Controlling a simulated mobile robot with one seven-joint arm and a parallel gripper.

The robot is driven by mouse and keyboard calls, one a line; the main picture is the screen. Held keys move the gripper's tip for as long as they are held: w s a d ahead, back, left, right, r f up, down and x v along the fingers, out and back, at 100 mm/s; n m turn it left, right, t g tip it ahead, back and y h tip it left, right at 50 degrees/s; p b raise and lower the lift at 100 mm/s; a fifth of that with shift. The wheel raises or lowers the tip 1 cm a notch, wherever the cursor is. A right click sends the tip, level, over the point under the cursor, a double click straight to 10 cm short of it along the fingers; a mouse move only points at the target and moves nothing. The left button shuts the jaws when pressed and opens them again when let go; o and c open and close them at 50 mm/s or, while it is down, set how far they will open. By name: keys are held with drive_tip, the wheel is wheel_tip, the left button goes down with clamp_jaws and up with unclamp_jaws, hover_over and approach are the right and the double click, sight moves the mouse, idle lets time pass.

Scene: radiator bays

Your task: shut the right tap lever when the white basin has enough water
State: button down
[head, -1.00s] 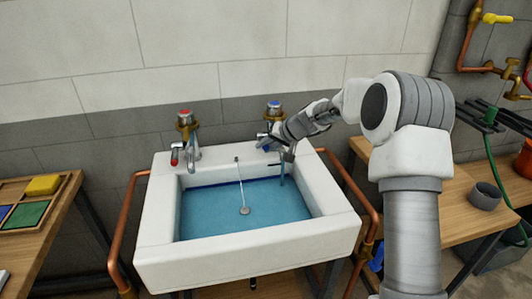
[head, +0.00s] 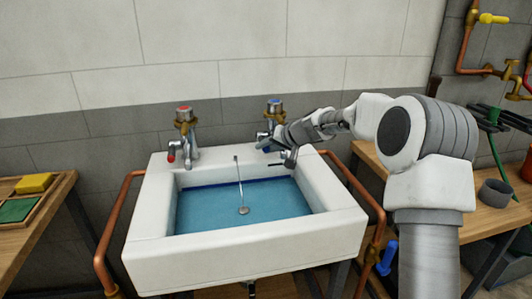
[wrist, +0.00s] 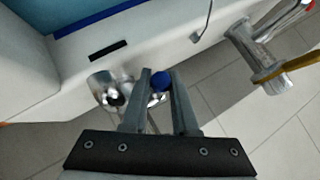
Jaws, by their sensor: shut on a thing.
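The white basin (head: 245,244) holds blue water (head: 240,208). A dark blue line (head: 215,184) runs along its back wall, with the water surface close below it. The right tap (head: 275,112) has a blue-marked top and a blue-tipped lever (wrist: 160,80). My gripper (head: 277,140) is at this tap, its fingers closed around the blue lever tip in the wrist view (wrist: 160,76). The fingers partly hide the lever in the head view. No stream shows under the right spout (head: 290,160). The left tap (head: 186,125) has a red-tipped lever, also without a stream.
A plug on a chain (head: 242,210) hangs in the basin. Copper pipes (head: 117,215) flank the basin on both sides. A left bench (head: 50,225) holds a tray with coloured blocks. A right bench (head: 455,220) carries a grey ring (head: 495,192).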

drive_tip(key=c, duration=0.7)
unclamp_jaws()
drive_tip(key=shift+f, duration=0.1)
drive_tip(key=shift+d, duration=0.15)
